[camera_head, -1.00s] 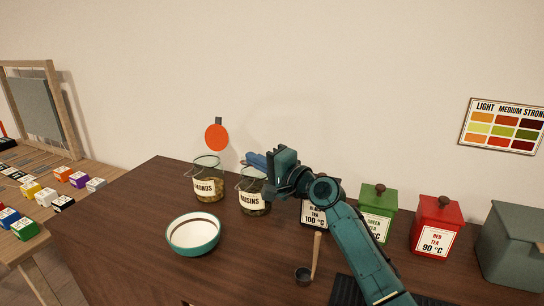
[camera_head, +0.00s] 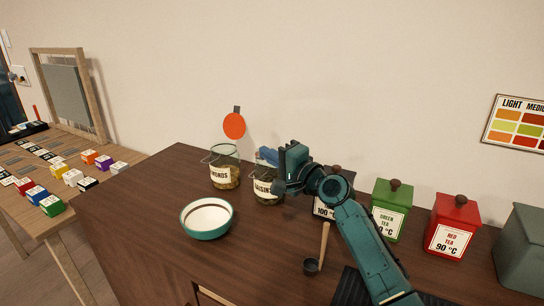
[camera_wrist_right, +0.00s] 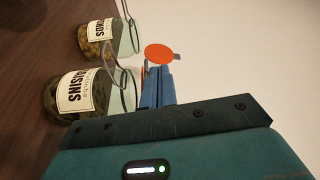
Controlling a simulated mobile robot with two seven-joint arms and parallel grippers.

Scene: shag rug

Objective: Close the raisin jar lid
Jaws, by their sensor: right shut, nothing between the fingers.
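The raisin jar (camera_head: 267,189) is clear glass with a white label and dark contents, standing upright on the brown counter. It also shows in the right wrist view (camera_wrist_right: 85,97), with its wire clasp hanging out. My right gripper (camera_head: 264,156) is shut and empty, its blue fingers level with the jar's top and overlapping it in the picture. Those fingers show in the wrist view (camera_wrist_right: 159,86), beside the jar mouth. An orange sliver (camera_wrist_right: 146,70) shows beside them; I cannot tell whether it is the raisin lid. My left gripper is not in view.
The almond jar (camera_head: 225,172) stands just left of the raisin jar, with an orange disc (camera_head: 234,126) upright above it. A teal bowl (camera_head: 207,218) sits in front. Tea boxes, green (camera_head: 391,212) and red (camera_head: 454,227), stand right.

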